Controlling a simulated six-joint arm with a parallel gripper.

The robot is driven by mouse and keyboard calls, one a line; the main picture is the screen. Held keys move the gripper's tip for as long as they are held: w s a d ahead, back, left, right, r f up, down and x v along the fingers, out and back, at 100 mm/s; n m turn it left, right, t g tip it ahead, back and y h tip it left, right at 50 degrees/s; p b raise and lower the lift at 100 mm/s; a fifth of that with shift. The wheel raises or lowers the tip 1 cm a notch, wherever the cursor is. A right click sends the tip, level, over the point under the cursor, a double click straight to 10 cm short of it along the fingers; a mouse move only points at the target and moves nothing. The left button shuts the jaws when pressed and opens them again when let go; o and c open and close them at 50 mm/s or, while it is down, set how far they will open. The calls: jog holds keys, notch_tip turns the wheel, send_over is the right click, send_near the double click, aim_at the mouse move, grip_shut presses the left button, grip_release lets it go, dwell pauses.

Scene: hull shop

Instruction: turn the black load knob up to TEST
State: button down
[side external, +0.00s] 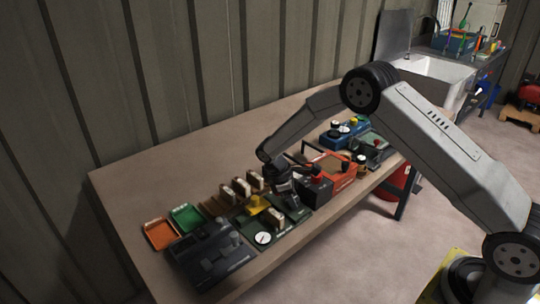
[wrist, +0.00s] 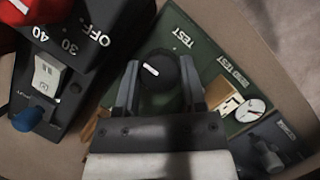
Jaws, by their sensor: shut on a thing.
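The black load knob (wrist: 160,72) sits on a green tester panel (wrist: 208,62) in the wrist view. Its white pointer line is on the left part of its top, slanting toward the upper left. The word TEST (wrist: 183,38) is printed up and right of the knob, and the pointer does not line up with it. My gripper (wrist: 160,80) has one finger on each side of the knob and is shut on it. In the side view my gripper (side external: 282,188) is down at the green panel (side external: 294,212), and the knob is hidden there.
A white dial gauge (wrist: 250,110) and a wooden block (wrist: 221,98) stand right of my gripper. A black box (wrist: 75,50) with a red knob and a blue part is close on the left. Orange (side external: 160,234) and green (side external: 187,217) trays lie at the bench's left, with bare bench behind.

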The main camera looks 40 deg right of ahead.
jog(key=m, duration=0.2)
jog(key=m+y, duration=0.1)
jog(key=m, duration=0.1)
jog(key=shift+m+g+y, duration=0.3)
jog(key=shift+m+g, duration=0.1)
jog(key=m, duration=0.2)
jog(key=m+y, duration=0.1)
jog(key=m, duration=0.1)
jog(key=shift+w+d+m+y, duration=0.1)
jog(key=shift+d+m+y, duration=0.05)
jog(key=shift+m+y, duration=0.15)
jog(key=m+y, duration=0.1)
jog(key=m, duration=0.3)
jog(key=shift+d+m+y, duration=0.1)
jog(key=shift+m+y, duration=0.2)
jog(key=shift+y, duration=0.1)
jog(key=shift+m+t+y, duration=0.5)
jog(key=shift+m+y, duration=0.2)
jog(key=shift+m, duration=1.4)
jog(key=shift+c, duration=0.9)
grip_release()
jog(key=v, duration=0.8)
